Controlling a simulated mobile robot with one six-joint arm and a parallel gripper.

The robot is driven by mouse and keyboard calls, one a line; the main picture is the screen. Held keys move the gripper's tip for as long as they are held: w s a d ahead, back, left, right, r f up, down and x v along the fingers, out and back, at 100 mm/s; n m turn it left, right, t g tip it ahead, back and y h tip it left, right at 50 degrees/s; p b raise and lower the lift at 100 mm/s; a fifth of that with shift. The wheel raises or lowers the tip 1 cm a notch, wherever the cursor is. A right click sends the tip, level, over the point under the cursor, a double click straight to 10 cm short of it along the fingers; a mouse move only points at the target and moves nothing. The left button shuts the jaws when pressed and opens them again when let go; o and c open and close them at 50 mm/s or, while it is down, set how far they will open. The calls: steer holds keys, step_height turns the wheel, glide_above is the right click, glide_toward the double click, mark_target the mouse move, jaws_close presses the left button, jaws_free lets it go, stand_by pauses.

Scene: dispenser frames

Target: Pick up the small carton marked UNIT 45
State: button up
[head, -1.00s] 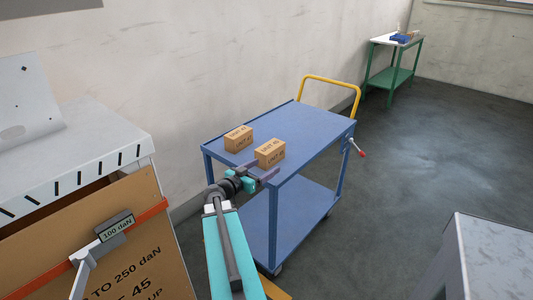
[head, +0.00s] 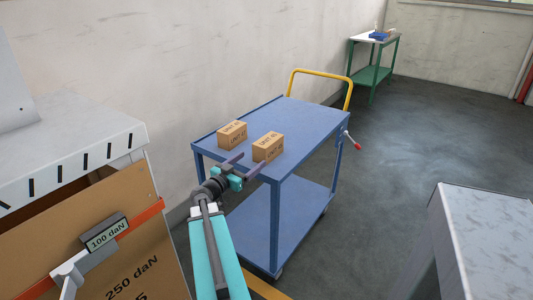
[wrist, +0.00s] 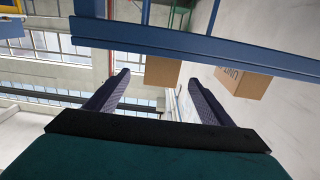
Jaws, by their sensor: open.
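Two small tan cartons stand on the top of the blue trolley (head: 310,130). The left carton (head: 232,134) is farther back along the wall side; the right carton (head: 267,147) is to its right. Both bear UNIT markings, but I cannot read the numbers surely. My gripper (head: 251,159) is open and empty at the trolley's near edge, its fingers pointing toward the cartons, just short of the right one. In the wrist view both cartons show past a blue trolley bar, one (wrist: 163,72) ahead between the fingers and one (wrist: 241,83) to the right, with part of a UNIT label.
A large box marked 250 daN (head: 130,265) stands at left under a grey-white top (head: 70,140). A grey cabinet (head: 490,230) is at lower right. The trolley has a yellow handle (head: 320,73). A green table (head: 372,75) stands far back. The floor right of the trolley is clear.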

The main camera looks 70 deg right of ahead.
mark_target(259, 154)
stand_by(0.4)
steer(key=shift+d, duration=0.6)
steer(key=shift+p+x, duration=0.95)
steer(key=shift+x, duration=2.75)
steer(key=shift+s, duration=0.15)
steer(key=shift+w+p+x, duration=0.1)
steer(key=shift+p+x, duration=0.25)
steer(key=shift+x, duration=0.3)
steer(key=shift+w+p+x, duration=0.15)
steer(key=shift+p+x, duration=0.2)
steer(key=shift+x, duration=0.35)
steer(key=shift+p+x, duration=0.3)
steer(key=shift+x, duration=1)
